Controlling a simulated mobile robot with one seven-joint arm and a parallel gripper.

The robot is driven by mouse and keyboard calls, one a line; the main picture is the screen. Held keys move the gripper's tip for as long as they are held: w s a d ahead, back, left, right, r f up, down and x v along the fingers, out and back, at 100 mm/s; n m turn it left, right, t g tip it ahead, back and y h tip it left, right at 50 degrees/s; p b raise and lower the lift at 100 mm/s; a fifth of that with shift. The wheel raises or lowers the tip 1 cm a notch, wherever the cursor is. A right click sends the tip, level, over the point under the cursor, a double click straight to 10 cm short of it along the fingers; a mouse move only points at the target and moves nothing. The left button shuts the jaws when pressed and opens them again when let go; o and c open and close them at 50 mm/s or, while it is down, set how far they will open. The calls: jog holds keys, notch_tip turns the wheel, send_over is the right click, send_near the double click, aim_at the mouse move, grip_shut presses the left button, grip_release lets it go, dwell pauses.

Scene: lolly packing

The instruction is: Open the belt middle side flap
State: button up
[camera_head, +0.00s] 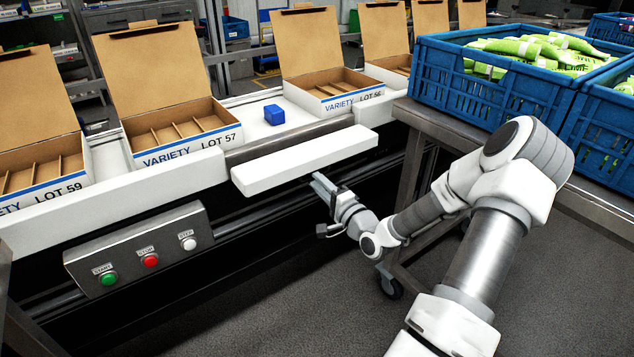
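The belt's middle side flap (304,161) is a long white panel on the near side of the belt, between the fixed white side walls. It sits lower and further out than the walls, tilted outward, with a grey belt edge showing behind it. My gripper (317,182) is just below the flap's lower edge, right of its middle, with its fingertips pointing up and left. Whether the fingertips touch the flap is unclear. The fingers are small and seen from the side, so their opening cannot be made out. Nothing is visibly held.
Open cartons LOT 57 (190,148) and LOT 56 (338,97) stand on the belt, with a blue block (274,115) between them. A button panel (140,250) is at lower left. A table (446,128) with blue crates (470,85) stands right.

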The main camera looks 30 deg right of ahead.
jog(key=shift+s, duration=0.1)
jog(key=s+f+p, duration=0.1)
jog(key=s+p, duration=0.3)
jog(key=s, duration=1.3)
jog(key=shift+d+f, duration=0.25)
jog(key=shift+d, duration=0.05)
